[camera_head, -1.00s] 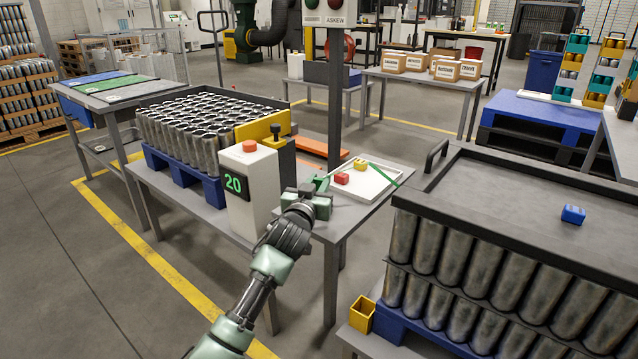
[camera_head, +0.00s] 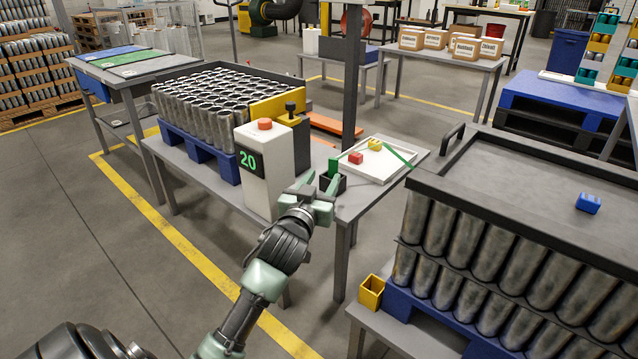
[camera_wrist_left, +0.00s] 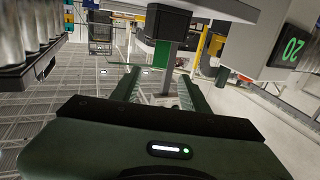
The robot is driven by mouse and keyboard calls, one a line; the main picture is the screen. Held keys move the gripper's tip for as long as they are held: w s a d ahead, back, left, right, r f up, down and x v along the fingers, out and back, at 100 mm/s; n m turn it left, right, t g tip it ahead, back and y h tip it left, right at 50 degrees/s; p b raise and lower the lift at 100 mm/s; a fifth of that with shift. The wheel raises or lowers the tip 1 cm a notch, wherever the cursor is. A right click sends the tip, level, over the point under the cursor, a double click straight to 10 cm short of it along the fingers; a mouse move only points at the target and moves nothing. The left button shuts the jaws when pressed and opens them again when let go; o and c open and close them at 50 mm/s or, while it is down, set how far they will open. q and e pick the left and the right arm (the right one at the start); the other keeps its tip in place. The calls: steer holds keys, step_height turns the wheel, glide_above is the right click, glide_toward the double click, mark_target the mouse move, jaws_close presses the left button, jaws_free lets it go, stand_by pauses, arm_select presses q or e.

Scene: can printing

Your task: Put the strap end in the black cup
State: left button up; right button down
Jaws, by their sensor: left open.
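The black cup (camera_head: 333,183) stands on the grey table beside the white tray; it also shows inverted in the wrist view (camera_wrist_left: 172,22). A green upright piece (camera_head: 333,166), apparently the strap end, sticks up out of the cup; it also shows in the wrist view (camera_wrist_left: 161,54). A thin green strap (camera_head: 400,154) crosses the tray's right corner; whether it joins the upright piece is unclear. My left gripper (camera_head: 319,187) is open, its fingertips just in front of the cup. In the wrist view, nothing is held between its fingers (camera_wrist_left: 160,85). My right gripper is out of view.
A white box with a red button and "20" display (camera_head: 264,168) stands close left of the gripper. The white tray (camera_head: 375,175) holds a red and a yellow block. A large bin of cans (camera_head: 520,195) is at the right.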

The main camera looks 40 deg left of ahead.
arm_select(q)
steer(key=s+d+f+m+g+h, duration=0.1)
steer(key=s+d+f+g+h, duration=0.1)
steer(key=s+d+f+g, duration=0.5)
steer(key=s+d+f+m+g+h, duration=0.15)
steer(key=s+d+f, duration=0.25)
steer(key=s+f, duration=0.7)
steer(key=s+d+f+m+g+h, duration=0.1)
steer(key=s+d+f+g, duration=0.1)
steer(key=s+d+f, duration=0.2)
steer(key=s+d+f+m+g+h, duration=0.1)
steer(key=s+d+f+m+g, duration=0.1)
steer(key=s+f, duration=0.4)
steer(key=s+d+g, duration=0.1)
steer(key=s+d, duration=0.1)
steer(key=s, duration=0.3)
steer(key=shift+d, duration=0.35)
